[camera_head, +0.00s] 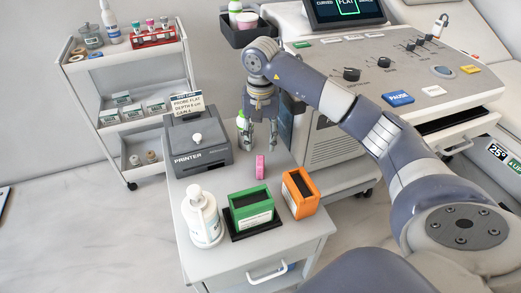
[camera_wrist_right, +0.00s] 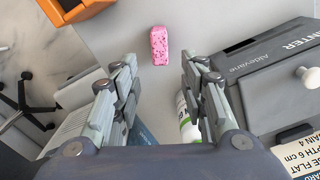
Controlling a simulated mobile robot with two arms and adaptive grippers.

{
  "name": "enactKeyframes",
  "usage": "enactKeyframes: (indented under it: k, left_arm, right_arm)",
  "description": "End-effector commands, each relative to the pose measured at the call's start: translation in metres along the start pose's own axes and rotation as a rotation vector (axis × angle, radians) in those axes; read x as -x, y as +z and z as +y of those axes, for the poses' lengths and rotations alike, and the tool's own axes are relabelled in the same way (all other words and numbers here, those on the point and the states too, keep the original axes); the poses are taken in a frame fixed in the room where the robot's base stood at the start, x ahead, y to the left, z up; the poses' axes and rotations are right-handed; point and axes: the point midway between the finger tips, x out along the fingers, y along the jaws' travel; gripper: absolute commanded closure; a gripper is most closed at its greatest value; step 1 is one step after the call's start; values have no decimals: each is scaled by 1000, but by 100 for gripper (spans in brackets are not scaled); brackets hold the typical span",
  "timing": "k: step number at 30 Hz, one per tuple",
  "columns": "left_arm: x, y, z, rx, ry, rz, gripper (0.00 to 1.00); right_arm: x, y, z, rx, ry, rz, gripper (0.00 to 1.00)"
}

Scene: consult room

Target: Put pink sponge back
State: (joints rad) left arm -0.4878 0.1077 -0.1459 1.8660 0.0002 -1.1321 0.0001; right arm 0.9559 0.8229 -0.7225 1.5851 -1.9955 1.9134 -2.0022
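The pink sponge (camera_head: 260,167) stands on the grey top of the small cart (camera_head: 292,240), between the printer and the orange box. In the right wrist view the sponge (camera_wrist_right: 159,45) lies ahead of the fingertips, roughly midway between them, touching neither. My right gripper (camera_head: 259,138) is open and empty, behind the sponge in the head view; its two spread fingers also show in the right wrist view (camera_wrist_right: 160,70). A green-and-white bottle (camera_head: 241,121) stands close behind it, partly hidden by a finger. My left gripper is not in view.
A printer (camera_head: 198,150) with a card on it, a white pump bottle (camera_head: 201,218), a green box (camera_head: 250,210) and an orange box (camera_head: 299,193) crowd the cart top. A control console (camera_head: 385,75) stands behind right. A shelf trolley (camera_head: 125,95) is at back left.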

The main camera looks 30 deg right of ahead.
Motion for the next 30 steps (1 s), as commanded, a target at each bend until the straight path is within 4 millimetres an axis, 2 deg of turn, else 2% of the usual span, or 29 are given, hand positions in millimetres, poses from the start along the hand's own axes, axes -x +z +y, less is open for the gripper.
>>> enactKeyframes:
  k: [1,6,10,20,23,26,30]
  left_arm:
    - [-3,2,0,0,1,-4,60]
    - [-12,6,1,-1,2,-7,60]
    - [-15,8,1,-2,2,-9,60]
    - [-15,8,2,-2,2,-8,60]
    - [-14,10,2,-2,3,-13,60]
    - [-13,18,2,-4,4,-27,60]
    - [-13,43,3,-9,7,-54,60]
  right_arm:
    - [12,-1,0,1,-1,3,60]
    - [33,0,0,1,0,1,60]
    - [39,0,0,0,1,-1,60]
    - [41,0,0,0,0,-1,60]
    - [50,0,0,0,0,-1,60]
    - [72,0,0,0,-1,0,60]
    - [120,0,0,0,-1,0,60]
